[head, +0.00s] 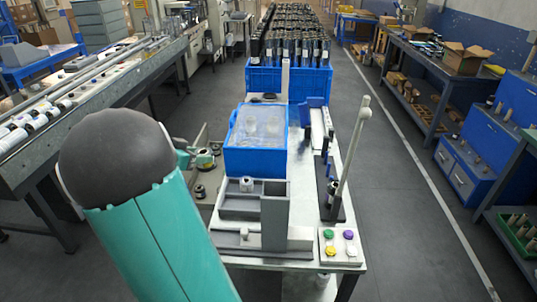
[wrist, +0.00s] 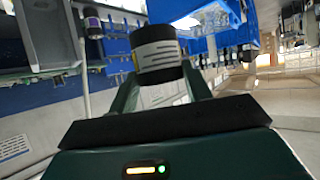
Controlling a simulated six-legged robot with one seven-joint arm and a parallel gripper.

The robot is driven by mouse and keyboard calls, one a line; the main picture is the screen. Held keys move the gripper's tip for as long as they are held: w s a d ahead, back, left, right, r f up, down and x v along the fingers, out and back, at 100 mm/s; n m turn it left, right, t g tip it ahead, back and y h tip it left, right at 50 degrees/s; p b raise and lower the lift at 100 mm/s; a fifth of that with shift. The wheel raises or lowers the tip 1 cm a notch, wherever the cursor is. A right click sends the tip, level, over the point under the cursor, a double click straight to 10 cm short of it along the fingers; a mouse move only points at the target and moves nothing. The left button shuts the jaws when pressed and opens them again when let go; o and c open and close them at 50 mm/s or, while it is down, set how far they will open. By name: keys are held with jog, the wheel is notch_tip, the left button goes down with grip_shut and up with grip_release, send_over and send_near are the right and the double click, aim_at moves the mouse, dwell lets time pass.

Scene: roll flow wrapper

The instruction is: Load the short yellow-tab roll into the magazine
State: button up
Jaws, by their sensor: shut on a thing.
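My gripper (wrist: 161,74) is shut on a dark roll (wrist: 157,52) with a pale striped label, seen between the fingers in the wrist view. A small yellowish patch shows at the roll's left edge; I cannot tell if it is the tab. In the head view, teal parts of my arm show left of the bench, and a small dark roll shape (head: 200,191) is below them; I cannot tell if it is the held one. A grey upright housing (head: 275,222), which may be the magazine, stands at the bench's front, apart from my gripper.
A grey tray (head: 229,214) with a white roll (head: 247,184) adjoins the housing. Behind is a blue bin (head: 231,162) with a clear cover. A slanted pale rod (head: 352,150) stands at right, near coloured buttons (head: 340,242). The floor aisle right of the bench is clear.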

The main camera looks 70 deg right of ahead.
jog(key=s+r+m+g+y, duration=0.3)
jog(key=s+m+g+y, duration=0.15)
jog(key=s, duration=0.65)
jog(key=s+r+m+g+y, duration=0.2)
jog(key=s+m+g+y, duration=0.3)
jog(key=s, duration=0.7)
jog(key=shift+w+a+f+m+t+h, duration=0.15)
jog(key=shift+f+m+t+h, duration=0.2)
jog(key=shift+f+t, duration=0.55)
jog(key=shift+w+a+f+m+t+h, duration=0.1)
jog(key=shift+w+f+m+t+h, duration=0.2)
jog(key=shift+f, duration=1.1)
jog(key=shift+s, duration=0.15)
jog(key=shift+w, duration=0.25)
jog(key=shift+f, duration=1.85)
jog(key=o, duration=1.1)
